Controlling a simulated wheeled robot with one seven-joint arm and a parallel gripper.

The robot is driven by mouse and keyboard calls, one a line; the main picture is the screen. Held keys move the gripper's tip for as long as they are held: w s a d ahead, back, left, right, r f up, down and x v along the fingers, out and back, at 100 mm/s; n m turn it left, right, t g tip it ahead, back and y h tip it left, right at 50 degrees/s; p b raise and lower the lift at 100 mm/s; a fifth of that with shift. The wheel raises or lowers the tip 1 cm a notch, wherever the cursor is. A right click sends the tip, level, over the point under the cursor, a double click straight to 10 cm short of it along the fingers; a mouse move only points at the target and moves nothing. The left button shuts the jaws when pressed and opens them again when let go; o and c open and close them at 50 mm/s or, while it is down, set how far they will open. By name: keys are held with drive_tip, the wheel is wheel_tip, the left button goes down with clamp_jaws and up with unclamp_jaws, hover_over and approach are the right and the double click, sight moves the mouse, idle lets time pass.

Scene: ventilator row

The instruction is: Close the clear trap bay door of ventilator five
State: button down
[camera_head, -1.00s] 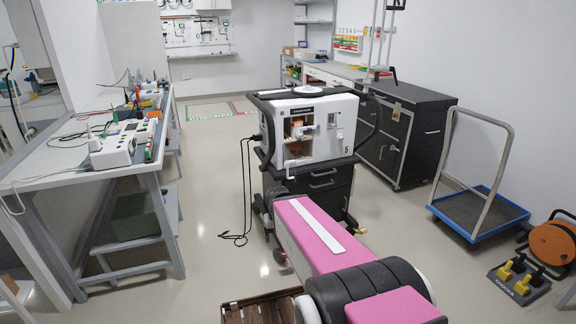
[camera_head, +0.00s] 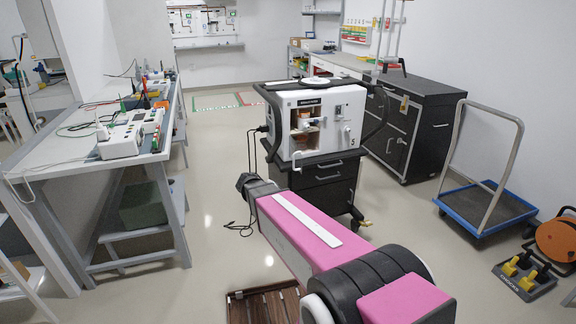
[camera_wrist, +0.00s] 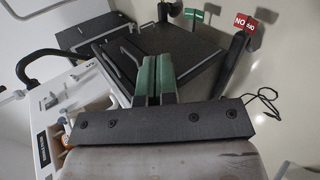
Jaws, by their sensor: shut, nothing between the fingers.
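Ventilator five (camera_head: 333,145) is a white unit with black handles on a dark drawer cart. Its trap bay (camera_head: 303,134) shows a white fitting and an orange-brown part inside. I cannot make out the clear door or its angle. The ventilator (camera_wrist: 88,90) also fills the left of the wrist view, with an orange part at its edge. My gripper (camera_wrist: 153,82) has green fingers, shut together and empty, to the right of the ventilator body in that view. In the head view my arm's dark end lies low and left of the ventilator; its fingers cannot be made out there.
A bench (camera_head: 75,150) with devices and cables stands at the left. A dark cabinet (camera_head: 415,130) is behind the ventilator at the right. A blue trolley (camera_head: 485,208) and an orange cable reel (camera_head: 556,243) are at the right. Open floor lies between bench and cart.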

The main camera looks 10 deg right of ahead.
drive_tip(key=w+a+r+t+h, duration=0.4)
drive_tip(key=w+a+r+h, duration=0.35)
drive_tip(key=w, duration=0.25)
drive_tip(key=x, duration=1.4)
drive_tip(key=shift+n, duration=0.3)
drive_tip(key=shift+s+d+y, duration=0.15)
drive_tip(key=shift+s+y, duration=0.05)
drive_tip(key=shift+y, duration=0.05)
